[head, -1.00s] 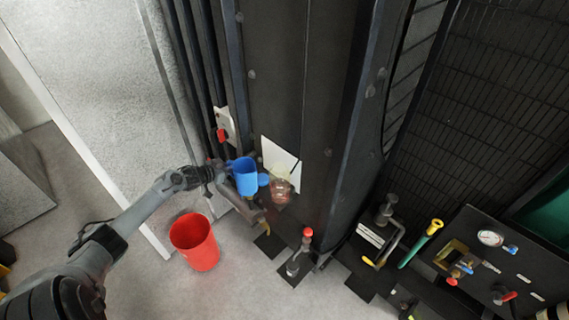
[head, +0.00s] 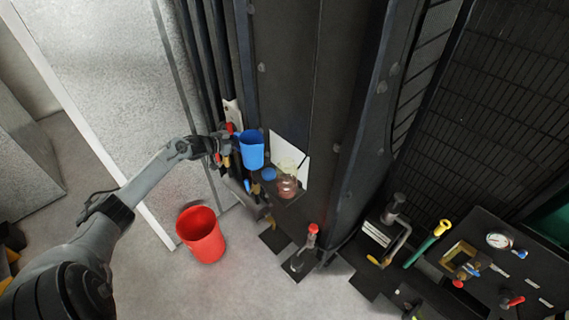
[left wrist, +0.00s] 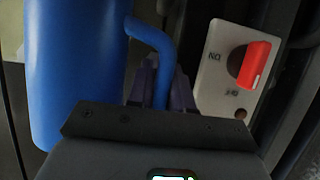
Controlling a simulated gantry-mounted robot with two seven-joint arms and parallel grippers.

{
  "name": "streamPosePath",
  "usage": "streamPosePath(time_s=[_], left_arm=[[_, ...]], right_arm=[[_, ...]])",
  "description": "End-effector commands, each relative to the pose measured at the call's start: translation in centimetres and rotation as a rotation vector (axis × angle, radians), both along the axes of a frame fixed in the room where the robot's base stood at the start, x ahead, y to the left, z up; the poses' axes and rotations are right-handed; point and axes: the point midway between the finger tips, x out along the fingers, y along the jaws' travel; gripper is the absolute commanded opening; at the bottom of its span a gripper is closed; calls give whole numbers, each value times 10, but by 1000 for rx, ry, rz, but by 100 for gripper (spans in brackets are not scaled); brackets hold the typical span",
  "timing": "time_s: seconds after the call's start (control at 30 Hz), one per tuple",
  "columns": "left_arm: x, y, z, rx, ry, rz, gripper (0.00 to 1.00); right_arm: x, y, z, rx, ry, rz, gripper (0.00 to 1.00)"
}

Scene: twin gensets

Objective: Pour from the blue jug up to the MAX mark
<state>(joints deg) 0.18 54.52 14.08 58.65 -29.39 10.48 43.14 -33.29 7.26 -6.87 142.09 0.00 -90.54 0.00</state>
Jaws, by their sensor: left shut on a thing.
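The blue jug (head: 251,150) is held roughly upright in the head view, left of and farther up the picture than a clear container (head: 287,185) with reddish-brown contents. A MAX mark cannot be made out. My left gripper (head: 228,142) is at the jug's left side. In the left wrist view the jug (left wrist: 75,75) fills the left side, and my left gripper's fingers (left wrist: 160,82) are shut on its curved handle. The jug's contents are not clear. A round blue cap (head: 268,174) lies between jug and container. My right gripper is not in view.
A red switch (left wrist: 253,65) on a pale plate is close beside the gripper. A white panel (head: 290,155) is behind the container. A red bucket (head: 201,234) stands on the floor. A red-topped lever (head: 311,235) and dark cabinets are on the right.

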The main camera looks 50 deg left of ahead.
Motion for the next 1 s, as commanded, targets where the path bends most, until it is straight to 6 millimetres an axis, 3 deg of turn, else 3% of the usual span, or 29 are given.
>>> streamPosePath(time_s=[0.5,1.0], left_arm=[[5,-15,43,248,71,-4,0],[14,-45,85,559,162,-2,0]], right_arm=[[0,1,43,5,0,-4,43],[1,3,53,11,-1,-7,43]])
